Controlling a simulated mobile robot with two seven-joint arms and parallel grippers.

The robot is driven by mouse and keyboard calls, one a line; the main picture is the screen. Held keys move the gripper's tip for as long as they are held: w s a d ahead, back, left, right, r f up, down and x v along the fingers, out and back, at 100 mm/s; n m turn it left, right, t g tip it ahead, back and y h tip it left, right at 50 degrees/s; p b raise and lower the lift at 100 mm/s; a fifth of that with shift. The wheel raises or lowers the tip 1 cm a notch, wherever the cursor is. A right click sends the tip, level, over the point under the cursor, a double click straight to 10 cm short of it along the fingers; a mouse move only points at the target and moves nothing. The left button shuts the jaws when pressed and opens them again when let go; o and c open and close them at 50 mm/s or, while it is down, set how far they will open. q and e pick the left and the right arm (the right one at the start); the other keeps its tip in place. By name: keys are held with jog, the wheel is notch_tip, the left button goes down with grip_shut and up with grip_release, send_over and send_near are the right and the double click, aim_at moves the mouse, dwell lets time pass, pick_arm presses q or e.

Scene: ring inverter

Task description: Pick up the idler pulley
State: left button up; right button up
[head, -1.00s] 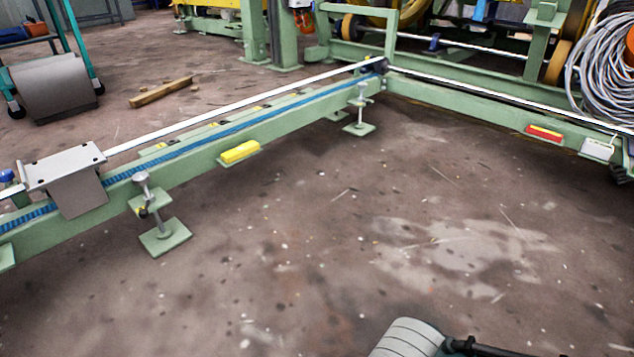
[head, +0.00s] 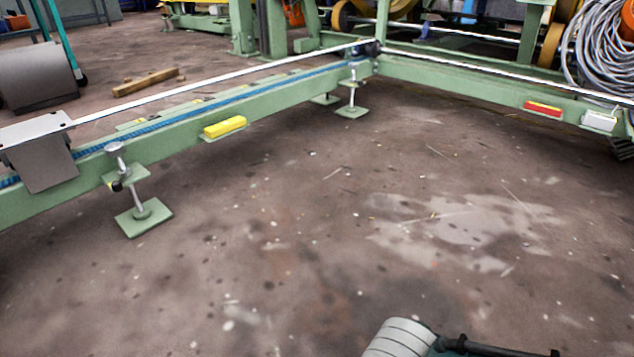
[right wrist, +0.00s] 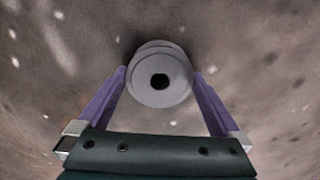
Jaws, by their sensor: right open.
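The idler pulley (right wrist: 160,98) shows in the right wrist view as a grey stepped round piece with a dark hole in its middle, seen end-on above the brown floor. My right gripper (right wrist: 158,72) is open, with its purple fingers reaching up to either side of the pulley. I cannot tell whether either finger touches it. In the head view I cannot make out the pulley or the right fingers; only part of what seems to be my right arm shows at the bottom edge. My left gripper is not in view.
A green rail frame (head: 290,98) with a blue chain runs across the left and back. A footed green stand (head: 145,218), a yellow block (head: 224,127), a red block (head: 543,108) and coiled cable (head: 600,55) line it. The floor (head: 280,220) in the middle is clear.

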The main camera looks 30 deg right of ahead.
grip_shut()
dwell(0.8)
